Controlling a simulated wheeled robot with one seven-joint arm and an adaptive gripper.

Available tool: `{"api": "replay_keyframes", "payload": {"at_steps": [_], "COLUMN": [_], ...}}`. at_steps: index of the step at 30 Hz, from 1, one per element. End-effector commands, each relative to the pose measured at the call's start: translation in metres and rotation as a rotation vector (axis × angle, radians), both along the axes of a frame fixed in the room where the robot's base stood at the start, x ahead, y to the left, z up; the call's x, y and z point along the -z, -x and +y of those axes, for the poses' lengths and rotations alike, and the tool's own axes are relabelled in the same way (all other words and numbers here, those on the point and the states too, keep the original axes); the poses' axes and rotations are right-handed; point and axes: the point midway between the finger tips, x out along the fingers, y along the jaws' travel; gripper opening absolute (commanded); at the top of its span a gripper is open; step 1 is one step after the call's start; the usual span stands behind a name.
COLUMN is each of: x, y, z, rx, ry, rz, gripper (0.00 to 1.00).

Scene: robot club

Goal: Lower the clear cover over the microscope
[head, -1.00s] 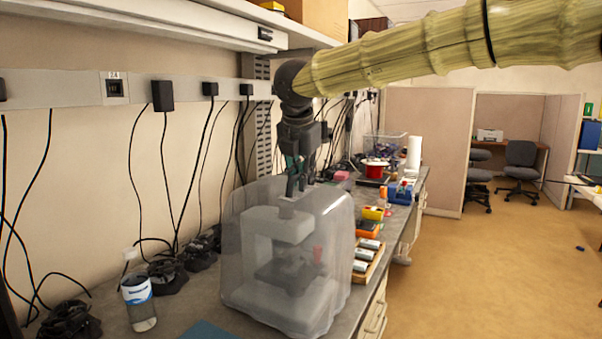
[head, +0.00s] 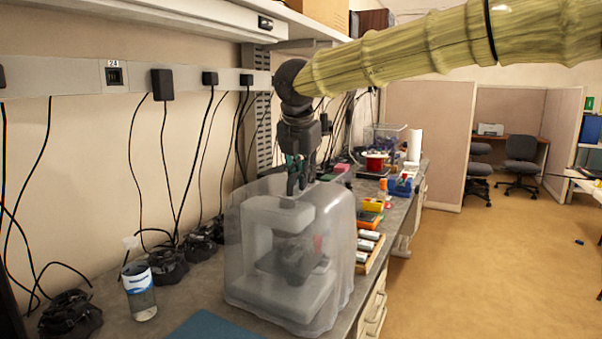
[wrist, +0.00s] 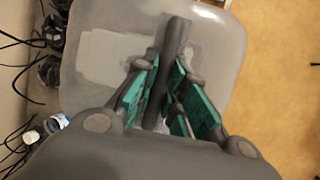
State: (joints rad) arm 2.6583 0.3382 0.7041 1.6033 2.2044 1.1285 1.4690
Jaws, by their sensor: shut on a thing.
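The clear cover (head: 338,235) is a cloudy, see-through box, upright around the microscope (head: 292,262). The pale microscope shows blurred through its walls. The cover's lower edge is close to the bench top; I cannot tell whether it touches. My gripper (head: 298,190) is above the cover's top, pointing down. In the wrist view, the teal-padded fingers of my gripper (wrist: 167,105) are shut on the dark handle bar (wrist: 178,38) of the cover, whose greyish top (wrist: 215,50) spreads beneath. The far side of the cover is hidden.
A bottle with a blue label (head: 139,290) and dark cable bundles (head: 70,315) stand left of the cover. A blue mat (head: 213,328) lies in front. A wooden tray of cylinders (head: 368,250) is close on its right, near the bench edge. Coloured bins (head: 400,186) stand behind.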

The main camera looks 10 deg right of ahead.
Motion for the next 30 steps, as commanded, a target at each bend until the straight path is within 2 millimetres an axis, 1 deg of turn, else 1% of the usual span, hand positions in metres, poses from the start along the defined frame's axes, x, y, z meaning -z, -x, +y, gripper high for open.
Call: {"api": "replay_keyframes", "payload": {"at_steps": [1, 5, 6, 9, 20, 23, 26, 30], "x": [0.004, 0.005, 0.005, 0.004, 0.002, -0.005, -0.018, -0.041], "y": [0.0, 0.0, 0.0, 0.001, 0.001, 0.004, 0.01, 0.019], "z": [-0.001, -0.001, -0.001, -0.001, 0.0, 0.0, 0.002, 0.004], "rx": [0.002, 0.002, 0.002, 0.002, 0.001, 0.001, 0.0, 0.002], "ry": [0.002, 0.003, 0.002, 0.002, 0.002, 0.002, 0.0, 0.001], "rz": [0.006, 0.007, 0.007, 0.007, 0.005, 0.005, 0.003, 0.003], "gripper": [0.0, 0.0, 0.2, 0.38, 0.38, 0.38, 0.38, 0.38]}}
